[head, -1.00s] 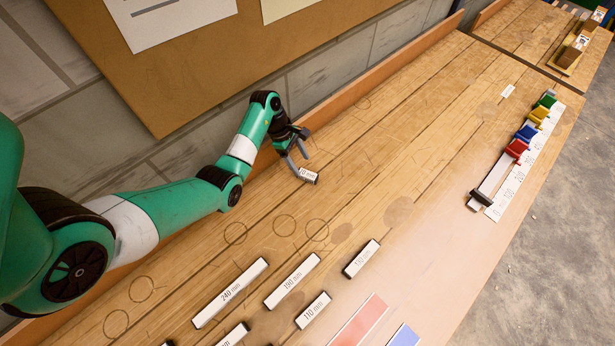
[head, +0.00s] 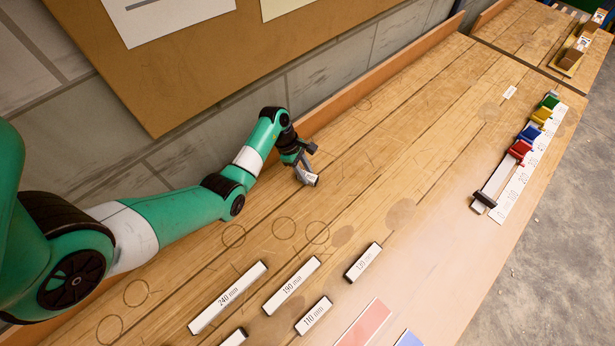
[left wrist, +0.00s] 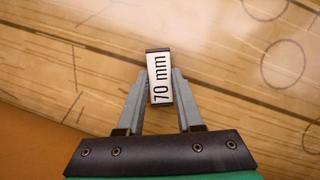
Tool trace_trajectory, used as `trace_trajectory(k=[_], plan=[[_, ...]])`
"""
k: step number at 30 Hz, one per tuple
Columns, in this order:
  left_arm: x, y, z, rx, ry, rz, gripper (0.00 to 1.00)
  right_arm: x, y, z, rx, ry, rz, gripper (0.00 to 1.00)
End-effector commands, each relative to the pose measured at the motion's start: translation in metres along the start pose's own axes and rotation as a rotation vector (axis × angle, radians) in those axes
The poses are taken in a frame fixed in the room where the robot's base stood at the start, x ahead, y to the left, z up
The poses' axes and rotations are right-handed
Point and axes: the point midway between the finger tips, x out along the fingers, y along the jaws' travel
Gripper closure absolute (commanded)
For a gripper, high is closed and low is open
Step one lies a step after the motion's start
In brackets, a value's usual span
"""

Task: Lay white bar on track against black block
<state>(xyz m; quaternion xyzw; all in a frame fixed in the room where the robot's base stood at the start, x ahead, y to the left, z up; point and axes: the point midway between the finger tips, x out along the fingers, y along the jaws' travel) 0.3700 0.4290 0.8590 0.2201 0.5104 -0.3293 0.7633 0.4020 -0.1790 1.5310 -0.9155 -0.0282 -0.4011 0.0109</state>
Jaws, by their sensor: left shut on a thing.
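My left gripper (head: 302,174) is shut on a short white bar with dark ends, marked 70 mm, above or on the bench near its back edge. In the left wrist view the 70 mm bar (left wrist: 160,77) sits between the two grey fingertips (left wrist: 160,88). The track (head: 492,182) is a pale rail at the right of the bench, with a black block (head: 484,200) at its near end. Red (head: 520,150), blue (head: 528,133), yellow (head: 541,115) and green (head: 550,102) pieces stand along the track's farther part. My right gripper is not in view.
White bars marked 240 mm (head: 228,297), 190 mm (head: 291,286), 110 mm (head: 314,315) and another (head: 363,262) lie at the front. A red patch (head: 364,325) is beside them. The middle of the bench is clear. A wooden ledge (head: 385,81) runs along the back.

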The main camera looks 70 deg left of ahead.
Motion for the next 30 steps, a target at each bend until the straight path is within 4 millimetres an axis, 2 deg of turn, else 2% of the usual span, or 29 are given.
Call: trace_trajectory(k=[13,17,20,23,28,30], plan=[[-0.003,0.0,0.001,0.0,0.0,0.001,1.0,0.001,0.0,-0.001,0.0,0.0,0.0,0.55],[-0.014,0.001,0.006,0.0,-0.001,0.003,1.0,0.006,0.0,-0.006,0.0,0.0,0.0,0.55],[-0.03,0.001,0.013,0.001,-0.001,0.004,1.0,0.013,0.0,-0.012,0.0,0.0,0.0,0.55],[-0.049,-0.012,0.022,0.001,-0.001,0.002,1.0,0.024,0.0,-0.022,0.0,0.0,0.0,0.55],[-0.089,-0.05,0.043,0.003,-0.001,0.003,1.0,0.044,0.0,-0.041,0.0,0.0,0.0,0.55],[-0.093,-0.07,0.046,0.001,-0.001,-0.002,1.0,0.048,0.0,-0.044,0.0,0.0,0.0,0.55]])
